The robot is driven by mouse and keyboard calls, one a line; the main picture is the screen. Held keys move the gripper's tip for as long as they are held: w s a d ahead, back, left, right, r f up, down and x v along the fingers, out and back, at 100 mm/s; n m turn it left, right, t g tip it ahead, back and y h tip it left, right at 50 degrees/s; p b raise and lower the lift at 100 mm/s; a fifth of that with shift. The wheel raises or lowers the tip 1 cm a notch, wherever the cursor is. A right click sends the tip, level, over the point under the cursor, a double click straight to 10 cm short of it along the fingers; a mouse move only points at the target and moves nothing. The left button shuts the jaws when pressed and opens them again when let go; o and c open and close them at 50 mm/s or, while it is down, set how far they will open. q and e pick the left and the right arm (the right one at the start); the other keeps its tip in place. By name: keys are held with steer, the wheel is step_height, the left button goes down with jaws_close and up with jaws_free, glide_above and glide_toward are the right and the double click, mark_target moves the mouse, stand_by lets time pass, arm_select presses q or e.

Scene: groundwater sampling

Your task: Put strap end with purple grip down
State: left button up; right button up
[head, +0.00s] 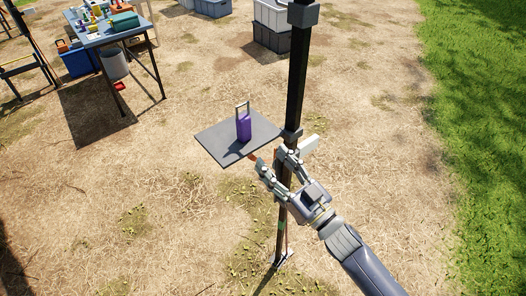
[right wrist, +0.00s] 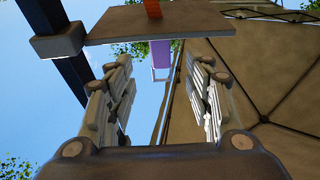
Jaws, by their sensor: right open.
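A purple grip (head: 243,126) with a pale loop handle stands upright on a grey plate (head: 216,144) fixed to a dark post. In the right wrist view the purple grip (right wrist: 163,52) shows beyond the plate (right wrist: 190,24), with its pale loop hanging into the picture. My right gripper (head: 271,158) is open at the plate's near right corner, beside the post and apart from the purple grip. Its two fingers (right wrist: 156,92) have nothing between them. An orange-red piece (right wrist: 152,8) lies against the plate; whether it is strap is unclear. My left gripper is out of view.
The dark post (head: 298,75) rises directly beside my right gripper. A blue table (head: 105,36) with several items stands at the back left, and grey crates (head: 272,38) stand at the back. Dry ground left of the post is mostly clear.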

steer(key=shift+s+d+f, duration=0.1)
steer(key=shift+s+d, duration=0.3)
steer(key=shift+s, duration=0.15)
steer(key=w+d+f+m+g+h, duration=0.1)
steer(key=d+f+m+h, duration=0.3)
steer(key=f, duration=1.4)
steer(key=s+d+f+g+h, duration=0.2)
steer(key=s+d+f, duration=0.1)
steer(key=f, duration=0.4)
steer(key=s+d+f+g+h, duration=0.1)
steer(key=s+d+f+h, duration=0.15)
steer(key=f, duration=0.55)
steer(key=s+d+f+g+h, duration=0.1)
steer(key=s+d+f+g, duration=0.2)
steer(key=f, duration=0.4)
steer(key=s+d+f+g+h, duration=0.1)
steer(key=s+f+g, duration=0.2)
steer(key=s, duration=0.9)
steer(key=s+d+f+g, duration=0.1)
steer(key=s+f+g, duration=0.2)
steer(key=s+f, duration=0.7)
steer(key=s+d+f+g+h, duration=0.1)
steer(key=s+f, duration=0.5)
steer(key=s, duration=0.8)
steer(key=shift+s+d+f+m+g+h, duration=0.25)
steer(key=shift+d+m+g+h, duration=0.25)
steer(key=shift+g, duration=0.4)
